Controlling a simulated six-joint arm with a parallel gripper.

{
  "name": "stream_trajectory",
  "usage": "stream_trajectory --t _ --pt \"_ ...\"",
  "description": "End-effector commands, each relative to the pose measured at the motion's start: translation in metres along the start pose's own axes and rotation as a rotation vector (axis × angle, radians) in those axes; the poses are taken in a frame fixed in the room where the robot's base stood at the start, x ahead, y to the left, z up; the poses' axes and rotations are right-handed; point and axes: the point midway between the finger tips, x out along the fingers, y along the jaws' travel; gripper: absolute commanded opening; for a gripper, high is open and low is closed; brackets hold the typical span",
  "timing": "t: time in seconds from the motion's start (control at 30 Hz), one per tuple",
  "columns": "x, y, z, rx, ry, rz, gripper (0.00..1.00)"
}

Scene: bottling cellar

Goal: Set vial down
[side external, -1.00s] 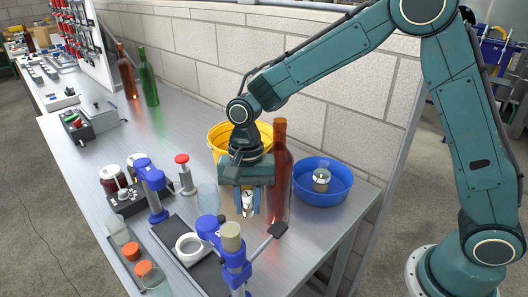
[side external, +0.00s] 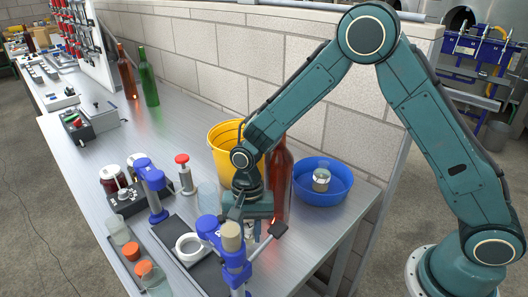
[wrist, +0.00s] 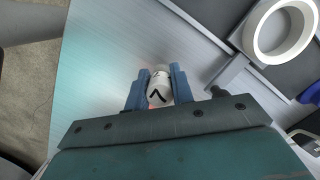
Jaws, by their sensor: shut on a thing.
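The vial (wrist: 158,90) is small and white with a black mark, and it sits between the two blue fingers of my gripper (wrist: 160,73) in the wrist view. The fingers are shut on its sides. In the side external view my gripper (side external: 251,228) is low over the bench, just behind a blue clamp stand (side external: 236,262). The stand and the gripper body hide the vial there. I cannot tell whether the vial's base touches the bench.
A brown bottle (side external: 281,180) stands close behind my gripper, with a yellow bucket (side external: 223,150) and a blue basin (side external: 335,190) nearby. A white ring (side external: 188,248) lies on a dark tray (side external: 208,275) at the left. The bench front right is bare.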

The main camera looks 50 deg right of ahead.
Motion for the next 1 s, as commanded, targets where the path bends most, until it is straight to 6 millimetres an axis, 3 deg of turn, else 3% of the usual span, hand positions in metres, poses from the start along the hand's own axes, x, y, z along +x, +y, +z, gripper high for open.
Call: stream_trajectory --t 0.17,0.63,0.67,0.73,1.0 --pt "0.015 0.0 -0.002 0.0 0.0 0.0 0.01" --pt "0.02 0.0 -0.003 0.0 0.0 0.001 0.01" --pt "0.019 0.0 -0.003 0.0 0.0 0.0 0.29" --pt "0.019 0.0 -0.003 0.0 0.0 0.0 0.43" --pt "0.019 0.0 -0.003 0.0 0.0 0.0 0.45"
